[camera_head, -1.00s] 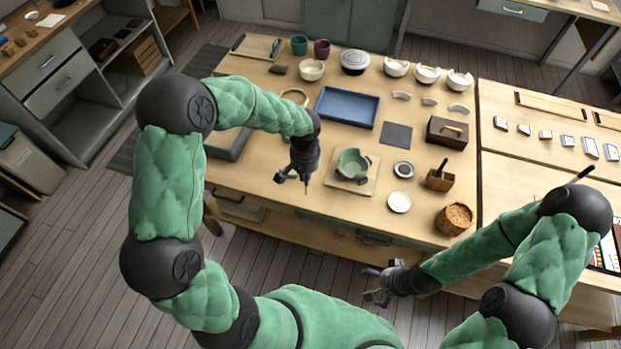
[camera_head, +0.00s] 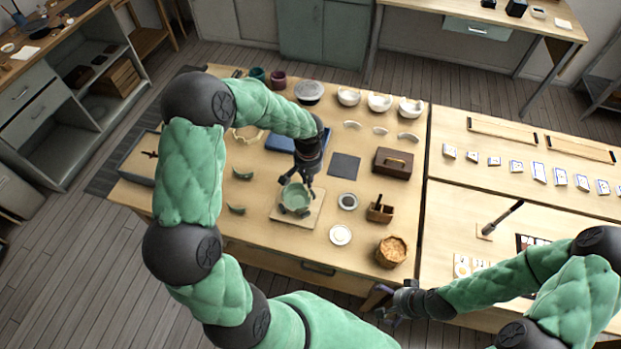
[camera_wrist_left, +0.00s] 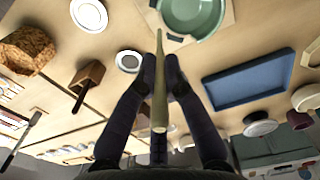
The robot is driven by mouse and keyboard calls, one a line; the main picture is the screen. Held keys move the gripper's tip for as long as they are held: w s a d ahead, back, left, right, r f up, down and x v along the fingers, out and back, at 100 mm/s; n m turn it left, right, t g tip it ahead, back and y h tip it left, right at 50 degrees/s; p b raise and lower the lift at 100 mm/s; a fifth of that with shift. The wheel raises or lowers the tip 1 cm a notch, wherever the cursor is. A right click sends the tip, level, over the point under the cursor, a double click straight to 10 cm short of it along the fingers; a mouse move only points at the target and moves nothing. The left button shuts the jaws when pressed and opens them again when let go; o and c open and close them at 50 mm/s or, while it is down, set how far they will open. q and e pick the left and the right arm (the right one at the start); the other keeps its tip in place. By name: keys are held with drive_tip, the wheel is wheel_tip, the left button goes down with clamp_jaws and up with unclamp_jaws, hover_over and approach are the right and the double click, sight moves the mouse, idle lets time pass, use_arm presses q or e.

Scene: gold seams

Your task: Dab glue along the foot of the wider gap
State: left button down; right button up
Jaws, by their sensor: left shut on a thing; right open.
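A broken green bowl (camera_head: 297,199) stands on a pale square board (camera_head: 306,219). Its rim has gaps. In the left wrist view the bowl (camera_wrist_left: 205,28) shows only in part, at the top edge. My left gripper (camera_head: 300,180) is over the bowl, shut on a thin wooden stick (camera_wrist_left: 159,100). The stick's far end reaches the near side of the bowl's rim in the left wrist view; I cannot tell whether it touches. My gripper hides part of the bowl in the head view. My right gripper (camera_head: 392,313) is open and empty, off the table's front edge.
Two green shards (camera_head: 243,173) lie left of the board. A blue tray (camera_wrist_left: 248,82) and grey mat (camera_head: 344,166) lie behind.

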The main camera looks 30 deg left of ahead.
use_arm(q)
drive_tip(key=shift+f+b, duration=1.35)
drive_tip(key=shift+f, duration=0.95)
drive_tip(key=shift+f+b, duration=0.85)
drive_tip(key=shift+f, duration=0.1)
drive_tip(key=shift+w, duration=0.3)
drive_tip(key=shift+f+b, duration=0.35)
drive_tip(key=shift+b, duration=0.25)
drive_tip(key=shift+r, duration=0.25)
drive_tip(key=shift+w, duration=0.1)
drive_tip(key=shift+w+a+r, duration=0.1)
drive_tip(key=shift+w+a, duration=0.15)
drive_tip(key=shift+w, duration=0.7)
